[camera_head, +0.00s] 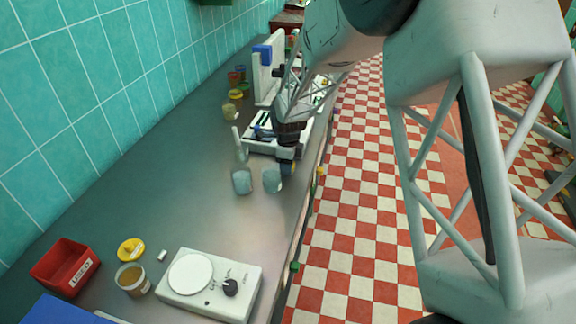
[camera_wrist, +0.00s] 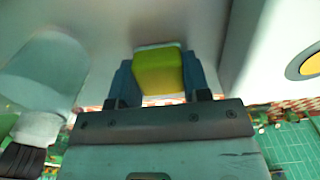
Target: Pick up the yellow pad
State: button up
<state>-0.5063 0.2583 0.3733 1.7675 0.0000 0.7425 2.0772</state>
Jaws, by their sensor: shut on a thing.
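The yellow pad (camera_wrist: 158,72) is a small yellow-green block with a pale far edge, upright between the blue fingers of my gripper (camera_wrist: 158,82) in the wrist view. My gripper is shut on it, with one finger against each side. In the head view my gripper (camera_head: 287,160) is over the bench, near the front edge of the white tray and just behind two glass beakers. I cannot make out the pad in the head view. The wrist view does not show clearly whether the pad touches the bench.
Two glass beakers (camera_head: 241,181) (camera_head: 272,180) stand close to my gripper. The white tray (camera_head: 262,147) lies behind them. A white device with a round plate (camera_head: 190,273), a red box (camera_head: 66,266), a jar (camera_head: 132,279) and a yellow lid (camera_head: 131,250) are nearer. The mid-bench (camera_head: 185,200) is clear.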

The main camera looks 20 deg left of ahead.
jog(key=shift+r, duration=0.65)
notch_tip(320, 180, up, 2)
jog(key=shift+r, duration=0.15)
jog(key=s+d, duration=0.2)
jog(key=s, duration=0.2)
jog(key=s+d, duration=0.3)
jog(key=s, duration=0.2)
jog(key=s+d+r, duration=0.1)
jog(key=s+d, duration=0.1)
jog(key=s, duration=0.3)
jog(key=shift+d, duration=0.3)
jog(key=shift+o, duration=1.1)
jog(key=shift+r, duration=0.1)
jog(key=shift+c, duration=0.8)
jog(key=w+a+r, duration=0.2)
jog(key=w+a, duration=0.1)
jog(key=w, duration=0.5)
jog(key=w+a+r, duration=0.3)
jog(key=w, duration=0.5)
jog(key=w+a+r, duration=0.3)
jog(key=w, duration=0.6)
jog(key=shift+a+r, duration=0.25)
jog(key=shift+a, duration=0.05)
jog(key=shift+f, duration=0.2)
